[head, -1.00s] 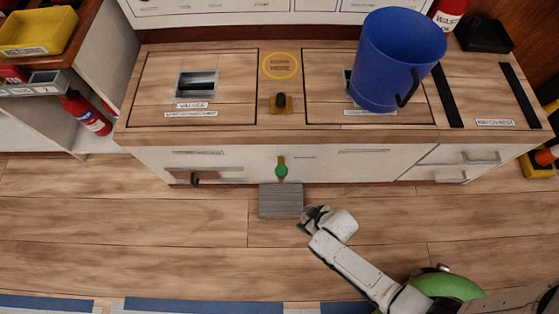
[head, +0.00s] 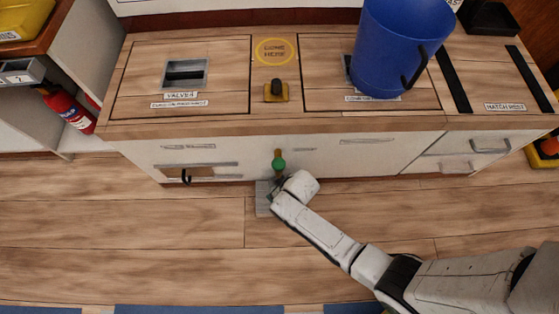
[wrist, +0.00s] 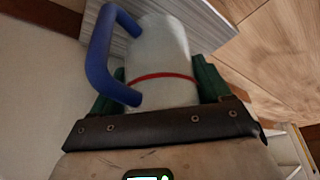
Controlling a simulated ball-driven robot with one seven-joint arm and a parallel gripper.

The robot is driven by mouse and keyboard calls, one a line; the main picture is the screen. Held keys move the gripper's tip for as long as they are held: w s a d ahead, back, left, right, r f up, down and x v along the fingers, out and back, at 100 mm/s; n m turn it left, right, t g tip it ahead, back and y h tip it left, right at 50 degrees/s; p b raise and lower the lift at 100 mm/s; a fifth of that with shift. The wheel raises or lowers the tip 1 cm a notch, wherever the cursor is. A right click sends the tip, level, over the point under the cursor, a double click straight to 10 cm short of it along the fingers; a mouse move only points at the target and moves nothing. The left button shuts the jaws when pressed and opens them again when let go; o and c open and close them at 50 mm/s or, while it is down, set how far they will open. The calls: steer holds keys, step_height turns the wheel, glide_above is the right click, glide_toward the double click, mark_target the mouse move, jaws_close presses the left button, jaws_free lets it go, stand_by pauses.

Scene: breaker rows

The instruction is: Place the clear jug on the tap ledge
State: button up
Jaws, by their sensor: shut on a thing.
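The clear jug (wrist: 160,55) shows in the wrist view as a pale see-through body with a red band and a blue handle (wrist: 100,55) on its left. My gripper (wrist: 158,92) is shut on it, with green fingers on both sides of its body. The grey tap ledge (head: 262,203) sticks out low at the cabinet front, below the green tap (head: 279,163). In the wrist view the grey ridged ledge (wrist: 208,25) lies just beyond the jug; I cannot tell whether they touch. In the head view my gripper (head: 275,192) overlaps the ledge and hides the jug.
A large blue mug-like container (head: 392,50) stands on the wooden counter (head: 225,125). Drawer handles (head: 490,147) and a black hook (head: 186,176) stick out of the front. A red extinguisher (head: 68,108) stands at left. The floor (head: 150,225) in front is clear.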

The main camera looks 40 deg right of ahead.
steer(key=shift+w, duration=0.1)
steer(key=shift+f, duration=0.15)
steer(key=o, duration=1.1)
steer(key=shift+o, duration=0.2)
steer(key=shift+r+p, duration=0.4)
steer(key=s+d+p, duration=0.2)
steer(key=s+p, duration=0.3)
steer(key=s, duration=0.7)
steer(key=s+d+r+g, duration=0.1)
steer(key=d+r, duration=0.1)
steer(key=r, duration=0.7)
steer(key=s+d+r+m+g, duration=0.1)
steer(key=s+r, duration=0.1)
steer(key=r, duration=0.8)
steer(key=s+d+r+m+g, duration=0.1)
steer(key=d+r, duration=0.1)
steer(key=r, duration=0.8)
steer(key=shift+s+d+h, duration=0.25)
steer(key=shift+d+h, duration=0.05)
steer(key=shift+h, duration=0.1)
